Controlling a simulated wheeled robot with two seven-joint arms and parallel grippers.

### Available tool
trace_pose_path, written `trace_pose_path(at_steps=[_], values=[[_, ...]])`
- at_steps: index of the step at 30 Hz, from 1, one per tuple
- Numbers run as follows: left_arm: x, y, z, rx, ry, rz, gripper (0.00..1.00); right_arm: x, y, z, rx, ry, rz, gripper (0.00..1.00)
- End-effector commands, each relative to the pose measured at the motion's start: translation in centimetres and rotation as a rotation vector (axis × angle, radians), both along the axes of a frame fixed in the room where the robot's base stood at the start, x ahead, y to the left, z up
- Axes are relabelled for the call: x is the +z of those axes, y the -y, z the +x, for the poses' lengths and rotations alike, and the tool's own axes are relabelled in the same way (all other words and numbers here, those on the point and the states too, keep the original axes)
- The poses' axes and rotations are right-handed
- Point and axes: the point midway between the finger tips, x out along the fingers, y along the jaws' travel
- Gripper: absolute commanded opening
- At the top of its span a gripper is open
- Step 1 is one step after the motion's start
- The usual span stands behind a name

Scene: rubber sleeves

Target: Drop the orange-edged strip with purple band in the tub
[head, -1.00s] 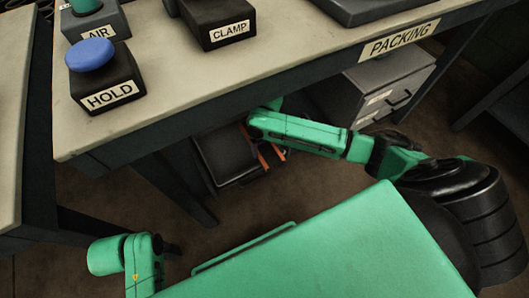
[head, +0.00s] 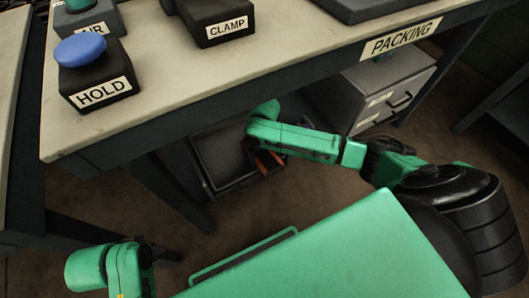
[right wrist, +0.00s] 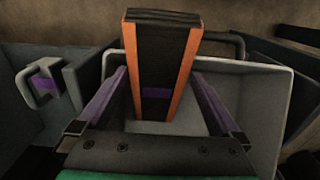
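The black strip with orange edges and a purple band (right wrist: 157,62) stands steeply between the fingers of my right gripper (right wrist: 161,74) in the right wrist view. Its lower end reaches down inside the light-rimmed grey tub (right wrist: 270,105). Narrow gaps show between the strip's edges and the purple-sided fingers, which are spread apart. In the head view the strip's orange edge (head: 266,162) shows below my right forearm, beside a dark container with a pale rim. My forearm hides the right gripper there. My left arm is at the lower left; its gripper does not show.
A packing table (head: 190,105) stands above, holding the blue HOLD button (head: 80,48) and the CLAMP box (head: 220,22). A grey drawer cabinet (head: 385,90) is under it at right. A grey bin wall with a handle (right wrist: 40,82) is left in the right wrist view.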

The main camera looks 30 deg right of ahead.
Motion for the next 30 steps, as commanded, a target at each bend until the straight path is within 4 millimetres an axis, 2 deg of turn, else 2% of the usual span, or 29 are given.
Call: trace_pose_path(at_steps=[2, 3, 6, 9, 13, 18, 30], values=[[-0.1, 0.1, 0.2, 0.000, 0.007, -0.002, 0.00, 0.6, 0.0, 0.1, 0.001, 0.002, 0.000, 1.00], [0.4, 0.1, 0.2, 0.000, 0.009, -0.004, 0.00, 1.5, 0.0, 0.1, 0.001, 0.002, 0.001, 1.00], [0.1, -1.2, -0.6, 0.022, -0.067, 0.037, 0.00, 4.0, 0.0, 0.1, 0.001, 0.003, 0.001, 1.00], [-2.5, -1.2, -0.2, 0.028, -0.074, 0.044, 0.00, 5.7, 0.0, 0.1, 0.000, 0.002, 0.001, 1.00], [-4.8, -1.4, 0.1, 0.035, -0.075, 0.051, 0.00, 7.5, 0.0, 0.0, -0.001, 0.001, 0.002, 1.00], [-6.0, -1.5, 0.1, 0.038, -0.074, 0.053, 0.00, 8.1, 0.0, 0.0, -0.001, -0.001, 0.001, 1.00], [-6.0, -1.4, 0.1, 0.038, -0.073, 0.053, 0.00, 8.0, 0.0, 0.0, 0.000, 0.000, 0.001, 1.00]])
